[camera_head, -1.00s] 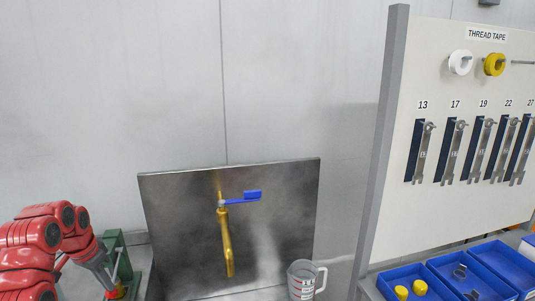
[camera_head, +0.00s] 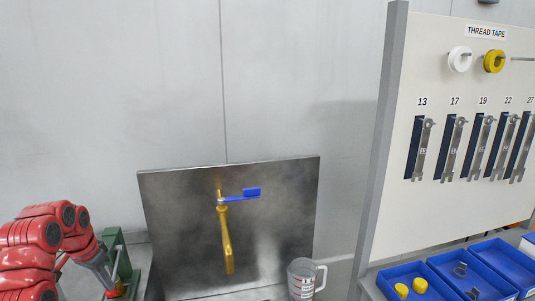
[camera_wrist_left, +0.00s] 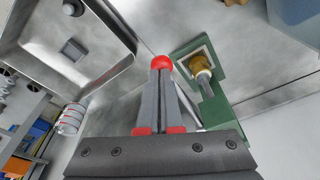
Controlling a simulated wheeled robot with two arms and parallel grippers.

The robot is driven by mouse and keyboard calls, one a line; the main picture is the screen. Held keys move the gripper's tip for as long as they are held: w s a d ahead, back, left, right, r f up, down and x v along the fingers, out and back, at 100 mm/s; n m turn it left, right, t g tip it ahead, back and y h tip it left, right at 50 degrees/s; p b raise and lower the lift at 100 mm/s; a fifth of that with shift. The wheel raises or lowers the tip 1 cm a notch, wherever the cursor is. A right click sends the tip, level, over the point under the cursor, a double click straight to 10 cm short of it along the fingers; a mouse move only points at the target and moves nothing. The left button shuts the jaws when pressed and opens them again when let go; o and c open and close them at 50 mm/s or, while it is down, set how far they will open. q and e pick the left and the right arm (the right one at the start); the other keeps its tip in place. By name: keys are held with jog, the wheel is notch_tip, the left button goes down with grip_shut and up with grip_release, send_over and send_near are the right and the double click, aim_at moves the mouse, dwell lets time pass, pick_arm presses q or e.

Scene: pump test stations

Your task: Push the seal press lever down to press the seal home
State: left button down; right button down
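The green seal press (camera_head: 118,258) stands at the lower left of the head view, partly behind my left arm. In the left wrist view its green frame (camera_wrist_left: 217,110) carries a brass-coloured part with a silver tip (camera_wrist_left: 201,68). A red ball knob (camera_wrist_left: 162,63), which looks like the lever's end, is at my left fingertips. A thin silver rod (camera_wrist_left: 187,108) shows beside the fingers. My left gripper (camera_wrist_left: 159,74) has its fingers close together, with the knob just beyond their tips, not visibly between them. Whether they touch it I cannot tell. My right gripper is out of view.
A steel panel with a brass tap (camera_head: 226,240) and blue handle stands in the middle. A clear measuring jug (camera_head: 303,279) stands at its right. Blue bins (camera_head: 405,285) and a wrench board (camera_head: 455,90) are at the right. A steel sink (camera_wrist_left: 112,62) shows in the wrist view.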

pick_arm(q)
jog(key=shift+f, duration=0.15)
dwell(0.3)
jog(key=p+v, duration=0.2)
jog(key=shift+w+r, duration=0.15)
jog(key=shift+r, duration=0.2)
jog(key=shift+r+p, duration=0.3)
jog(key=shift+r, duration=0.05)
notch_tip(320, 180, up, 6)
jog(key=w+p, duration=0.1)
jog(key=p, duration=0.3)
jog(key=shift+w+a, duration=0.1)
jog(key=shift+a, duration=0.05)
